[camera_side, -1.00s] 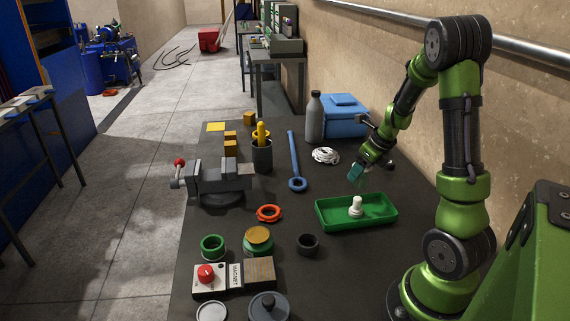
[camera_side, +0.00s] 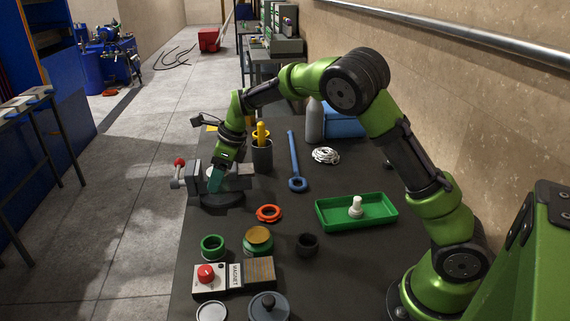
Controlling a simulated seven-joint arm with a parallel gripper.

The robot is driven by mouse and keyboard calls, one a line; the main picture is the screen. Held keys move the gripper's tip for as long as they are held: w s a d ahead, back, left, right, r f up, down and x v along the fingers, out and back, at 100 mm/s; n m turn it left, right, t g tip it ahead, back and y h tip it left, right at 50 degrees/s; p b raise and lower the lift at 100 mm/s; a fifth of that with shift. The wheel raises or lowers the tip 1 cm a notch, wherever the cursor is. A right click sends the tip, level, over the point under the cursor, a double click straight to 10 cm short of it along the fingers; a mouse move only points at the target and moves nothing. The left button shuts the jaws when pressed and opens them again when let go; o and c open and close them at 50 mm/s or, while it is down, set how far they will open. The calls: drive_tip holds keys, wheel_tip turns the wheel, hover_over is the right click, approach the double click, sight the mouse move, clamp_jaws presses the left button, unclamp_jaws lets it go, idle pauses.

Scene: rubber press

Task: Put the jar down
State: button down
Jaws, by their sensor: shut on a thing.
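A green jar with a yellow-orange lid (camera_side: 258,240) stands upright on the dark bench, apart from my gripper. My gripper (camera_side: 215,183) points down at the grey vise (camera_side: 232,198), at the left of the bench.
A green tray (camera_side: 385,222) holds a white piece. An orange ring (camera_side: 268,213), a green ring (camera_side: 212,246), a black cup (camera_side: 307,244) and a magnet box (camera_side: 214,280) stand nearby. A pen cup (camera_side: 262,156) stands just right of the gripper.

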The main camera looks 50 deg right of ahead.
sight(214, 195)
drive_tip(key=shift+w+a+f, duration=0.1)
drive_tip(key=shift+a+f, duration=0.1)
drive_tip(key=shift+a, duration=0.25)
drive_tip(key=shift+w+a+f, duration=0.1)
drive_tip(key=shift+a+f, duration=0.05)
drive_tip(key=shift+a, duration=0.25)
wheel_tip(214, 195, down, 5)
drive_tip(key=shift+f, duration=2.1)
drive_tip(key=shift+c, duration=1.5)
unclamp_jaws()
drive_tip(key=shift+r, duration=0.1)
